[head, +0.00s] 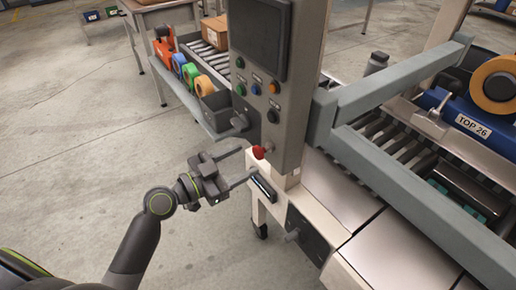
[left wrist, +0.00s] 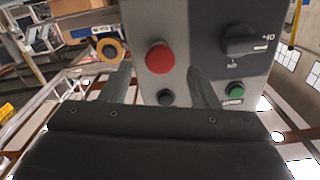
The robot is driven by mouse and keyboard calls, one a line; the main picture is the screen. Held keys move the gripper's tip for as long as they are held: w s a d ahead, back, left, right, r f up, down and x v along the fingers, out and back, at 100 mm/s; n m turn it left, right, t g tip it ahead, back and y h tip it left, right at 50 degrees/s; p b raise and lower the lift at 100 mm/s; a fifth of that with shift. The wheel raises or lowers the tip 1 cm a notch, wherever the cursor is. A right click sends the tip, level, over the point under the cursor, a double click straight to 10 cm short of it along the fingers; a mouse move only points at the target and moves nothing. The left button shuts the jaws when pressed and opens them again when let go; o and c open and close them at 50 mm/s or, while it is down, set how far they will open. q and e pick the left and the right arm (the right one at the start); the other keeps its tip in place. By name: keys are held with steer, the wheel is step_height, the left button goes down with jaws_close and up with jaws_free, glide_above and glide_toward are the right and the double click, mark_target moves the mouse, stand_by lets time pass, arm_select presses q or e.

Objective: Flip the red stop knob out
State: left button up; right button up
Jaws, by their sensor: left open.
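The red stop knob (head: 259,152) sits low on the front edge of the grey control box (head: 291,130). In the left wrist view the red knob (left wrist: 159,58) is a round mushroom head on a light grey panel face. My left gripper (head: 250,163) is open, its two fingers pointing at the box. In the left wrist view my left gripper (left wrist: 158,72) has one finger on each side of the knob, with gaps between; no contact shows. In the head view one fingertip is by the knob and the other lies below it. My right gripper is not in view.
A black rotary switch (left wrist: 245,40), a green button (left wrist: 234,90) and a dark button (left wrist: 166,98) are near the knob. A dark screen (head: 259,38) is above. A roller conveyor with a grey guard frame (head: 400,185) lies right. Floor on the left is clear.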

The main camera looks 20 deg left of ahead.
mark_target(256, 155)
arm_select(q)
steer(key=shift+p+x, duration=0.5)
steer(key=shift+x, duration=2.3)
